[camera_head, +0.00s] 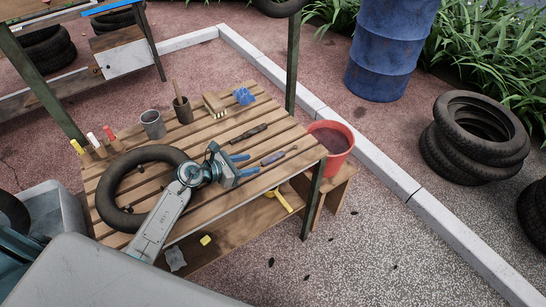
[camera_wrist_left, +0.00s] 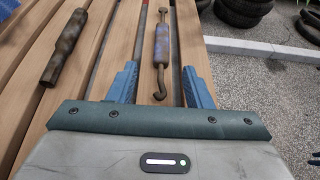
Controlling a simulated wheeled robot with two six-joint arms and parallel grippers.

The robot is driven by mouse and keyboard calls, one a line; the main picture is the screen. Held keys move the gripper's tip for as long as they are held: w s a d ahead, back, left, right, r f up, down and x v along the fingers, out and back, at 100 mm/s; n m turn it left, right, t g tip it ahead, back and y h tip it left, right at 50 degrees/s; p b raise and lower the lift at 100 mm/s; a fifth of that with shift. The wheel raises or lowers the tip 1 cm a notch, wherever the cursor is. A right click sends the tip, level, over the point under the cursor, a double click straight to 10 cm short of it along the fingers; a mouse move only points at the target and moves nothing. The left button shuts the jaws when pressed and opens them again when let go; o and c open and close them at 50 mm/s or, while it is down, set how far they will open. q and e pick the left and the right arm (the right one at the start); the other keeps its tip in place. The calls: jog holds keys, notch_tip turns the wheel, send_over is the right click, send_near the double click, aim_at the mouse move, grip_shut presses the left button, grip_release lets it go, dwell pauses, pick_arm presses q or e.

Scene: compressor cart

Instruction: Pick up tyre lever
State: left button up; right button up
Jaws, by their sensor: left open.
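The tyre lever (camera_head: 278,156) appears to be the thin metal tool with a purple-blue grip, lying on the slatted wooden table top near its right edge. In the left wrist view the tyre lever (camera_wrist_left: 162,45) lies lengthwise, its hooked end toward me. My left gripper (camera_head: 245,165) is open and empty, just left of the tyre lever, with its blue fingers pointing at it. In the left wrist view the hooked end lies between the two fingers, with gaps on both sides. Contact with the table cannot be told. My right gripper is not in view.
A dark-handled tool (camera_head: 248,133) lies behind the lever. A black tyre ring (camera_head: 112,186) lies under my left arm. A grey cup (camera_head: 152,124), a brush (camera_head: 214,105) and a blue item (camera_head: 243,96) stand farther back. A red bucket (camera_head: 338,139) is beyond the right edge.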

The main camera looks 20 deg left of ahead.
aim_at(268, 159)
pick_arm(q)
jog(key=shift+w+d+f, duration=0.2)
jog(key=shift+w+d, duration=0.25)
jog(key=shift+w, duration=0.1)
jog(key=shift+w+d+p, duration=0.2)
jog(key=shift+w+p, duration=0.05)
jog(key=shift+p, duration=0.1)
jog(key=p+x, duration=0.1)
jog(key=x, duration=0.2)
jog(key=shift+w+d, duration=0.2)
jog(key=shift+d, duration=0.05)
jog(key=shift+w+d+f+p, duration=0.2)
jog(key=shift+w+d+p, duration=0.1)
jog(key=shift+w, duration=0.05)
jog(key=shift+c, duration=1)
grip_shut()
